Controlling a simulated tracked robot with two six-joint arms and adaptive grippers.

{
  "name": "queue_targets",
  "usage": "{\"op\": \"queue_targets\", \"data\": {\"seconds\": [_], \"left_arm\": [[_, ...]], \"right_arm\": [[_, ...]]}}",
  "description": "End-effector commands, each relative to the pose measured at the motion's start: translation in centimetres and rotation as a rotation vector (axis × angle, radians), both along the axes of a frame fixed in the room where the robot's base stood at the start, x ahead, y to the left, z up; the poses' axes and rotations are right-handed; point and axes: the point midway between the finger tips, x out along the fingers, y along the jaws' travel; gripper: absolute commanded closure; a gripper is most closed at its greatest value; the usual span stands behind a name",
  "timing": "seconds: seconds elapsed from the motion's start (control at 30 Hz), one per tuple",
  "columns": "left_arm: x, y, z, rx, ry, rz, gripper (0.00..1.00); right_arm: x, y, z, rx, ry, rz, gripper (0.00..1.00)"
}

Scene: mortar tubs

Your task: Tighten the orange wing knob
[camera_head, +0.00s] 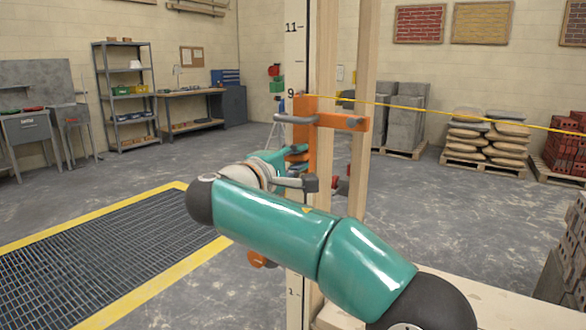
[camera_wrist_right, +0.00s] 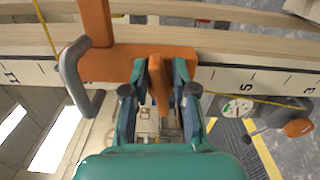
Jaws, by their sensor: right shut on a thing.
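An orange bracket (camera_head: 340,121) is fitted around the tall measuring board (camera_head: 295,55) and wooden post. It also shows in the right wrist view (camera_wrist_right: 108,63), with a bent grey handle (camera_wrist_right: 72,78) at its left. My right gripper (camera_wrist_right: 160,75) is shut on the orange wing knob (camera_wrist_right: 157,92), which stands between its two teal fingers at the bracket. In the head view the right gripper (camera_head: 296,157) is at the bracket's lower left, and my forearm hides part of that area. My left gripper is in neither view.
A yellow string (camera_head: 455,116) runs from the bracket to the right. Lower on the board is another orange round part (camera_head: 258,259), mostly behind my arm. A pale wooden surface (camera_head: 500,307) is at lower right. Block stacks, bag pallets and shelves stand far back.

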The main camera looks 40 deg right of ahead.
Motion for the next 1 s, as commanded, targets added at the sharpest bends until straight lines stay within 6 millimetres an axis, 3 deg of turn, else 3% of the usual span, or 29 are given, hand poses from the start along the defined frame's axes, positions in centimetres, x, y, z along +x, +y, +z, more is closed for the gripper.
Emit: {"op": "queue_targets", "data": {"seconds": [0.3, 1.0], "left_arm": [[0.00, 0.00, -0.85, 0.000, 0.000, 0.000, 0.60], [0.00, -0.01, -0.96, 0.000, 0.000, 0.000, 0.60]], "right_arm": [[-0.24, -0.34, -0.20, 0.038, -0.083, -0.012, 1.00], [-0.22, -0.32, -0.25, 0.045, -0.098, -0.011, 1.00]]}}
